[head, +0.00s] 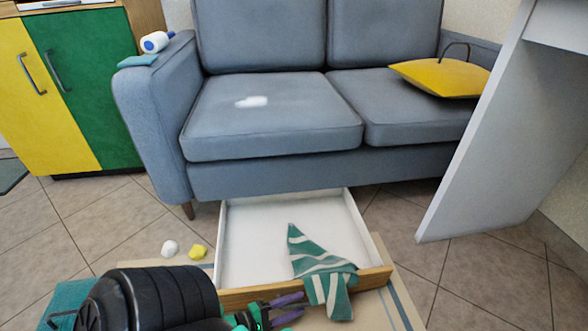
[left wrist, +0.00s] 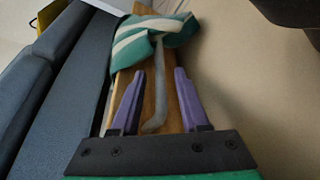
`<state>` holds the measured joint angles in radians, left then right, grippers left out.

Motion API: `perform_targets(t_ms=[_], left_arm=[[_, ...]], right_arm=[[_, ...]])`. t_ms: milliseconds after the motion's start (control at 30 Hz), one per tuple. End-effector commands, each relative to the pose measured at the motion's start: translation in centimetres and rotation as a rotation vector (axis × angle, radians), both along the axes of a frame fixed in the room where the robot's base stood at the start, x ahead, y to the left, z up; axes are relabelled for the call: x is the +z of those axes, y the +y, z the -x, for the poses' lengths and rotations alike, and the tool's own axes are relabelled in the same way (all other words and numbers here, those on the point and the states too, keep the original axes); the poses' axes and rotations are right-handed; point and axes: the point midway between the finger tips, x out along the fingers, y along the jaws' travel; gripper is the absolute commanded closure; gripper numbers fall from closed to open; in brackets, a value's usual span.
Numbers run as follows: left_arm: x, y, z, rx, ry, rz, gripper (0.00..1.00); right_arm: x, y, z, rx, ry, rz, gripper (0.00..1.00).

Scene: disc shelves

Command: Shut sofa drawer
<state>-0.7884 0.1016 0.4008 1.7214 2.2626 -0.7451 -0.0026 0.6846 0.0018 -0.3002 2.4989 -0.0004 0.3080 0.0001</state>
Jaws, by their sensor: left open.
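The sofa drawer (head: 262,225) is pulled out from under the grey-blue sofa (head: 275,175). It has a white inside and a wooden front (head: 372,281). A teal and white striped cloth (head: 318,263) lies partly in the drawer and hangs over the front; it also shows in the left wrist view (left wrist: 145,42). My left gripper (head: 300,307) is at the drawer front, left of the cloth. In the left wrist view its purple fingers (left wrist: 160,75) are apart, with the wooden front and a thin grey handle (left wrist: 158,90) between them. Contact cannot be told. My right gripper is not in view.
A white lump (head: 170,247) and a yellow lump (head: 198,252) lie left of the drawer. A rug (head: 388,270) lies beneath the drawer. A white panel (head: 485,150) stands at the right. Yellow and green cabinets (head: 85,90) stand at the left. A yellow cushion-like item (head: 435,78) lies on the sofa.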

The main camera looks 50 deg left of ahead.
Motion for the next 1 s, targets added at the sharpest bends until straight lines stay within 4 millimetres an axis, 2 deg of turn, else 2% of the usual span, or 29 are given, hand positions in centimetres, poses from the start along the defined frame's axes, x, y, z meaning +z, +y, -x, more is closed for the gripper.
perform_targets(t_ms=[33, 133, 167, 1000], left_arm=[[0.01, 0.01, 0.02, 0.0, 0.0, 0.0, 0.59], [0.01, 0.01, 0.03, 0.0, 0.0, 0.0, 0.97], [0.0, 0.01, 0.04, 0.0, 0.0, 0.0, 1.0], [-0.03, 0.02, 0.1, -0.001, 0.001, 0.0, 1.0]], right_arm=[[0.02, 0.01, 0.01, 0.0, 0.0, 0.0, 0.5], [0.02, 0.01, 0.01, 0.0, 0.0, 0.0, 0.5], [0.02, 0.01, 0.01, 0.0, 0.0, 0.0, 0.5], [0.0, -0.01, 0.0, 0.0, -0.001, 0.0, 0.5]])
